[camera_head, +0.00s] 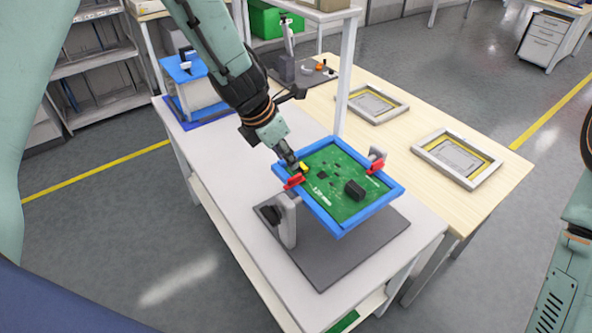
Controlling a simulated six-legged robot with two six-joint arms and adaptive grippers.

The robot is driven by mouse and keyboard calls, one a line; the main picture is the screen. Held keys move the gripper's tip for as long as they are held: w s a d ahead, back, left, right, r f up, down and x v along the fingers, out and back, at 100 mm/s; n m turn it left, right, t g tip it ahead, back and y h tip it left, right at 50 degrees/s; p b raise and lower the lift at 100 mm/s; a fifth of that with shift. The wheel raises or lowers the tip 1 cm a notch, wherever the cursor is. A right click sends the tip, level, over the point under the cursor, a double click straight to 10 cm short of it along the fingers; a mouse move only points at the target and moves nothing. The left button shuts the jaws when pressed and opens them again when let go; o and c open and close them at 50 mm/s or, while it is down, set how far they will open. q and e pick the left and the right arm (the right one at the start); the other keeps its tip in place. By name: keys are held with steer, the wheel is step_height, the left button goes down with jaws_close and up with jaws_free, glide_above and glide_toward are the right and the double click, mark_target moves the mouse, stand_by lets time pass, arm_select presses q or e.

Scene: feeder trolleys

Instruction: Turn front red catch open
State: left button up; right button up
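A green circuit board (325,176) lies in a blue frame (397,189), held on a grey stand (287,222) over a dark grey base plate (340,259). One red catch (293,182) sits at the frame's left edge, nearer to me. Another red catch (377,165) sits at the frame's right edge. My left gripper (295,165) points down just above the near-left catch, beside a small yellow part (304,167) on the board. Contact with the catch cannot be made out, nor can the finger gap. My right gripper is out of view.
Two framed sheets, one farther (374,102) and one nearer (457,157), lie on the wooden table. A blue fixture (184,69) and a grey device (287,68) stand farther back. A white post (342,97) rises behind the frame. The white table's left part is clear.

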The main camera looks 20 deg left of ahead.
mark_target(297, 175)
arm_select(q)
steer(key=x, duration=0.3)
steer(key=b+x, duration=0.1)
steer(key=x, duration=0.3)
steer(key=shift+a+f, duration=0.1)
steer(key=shift+a, duration=0.1)
steer(key=shift+d+f, duration=0.2)
steer(key=shift+d, duration=0.1)
steer(key=shift+a, duration=0.15)
steer(key=shift+a, duration=0.1)
steer(key=shift+c, duration=0.2)
jaws_close()
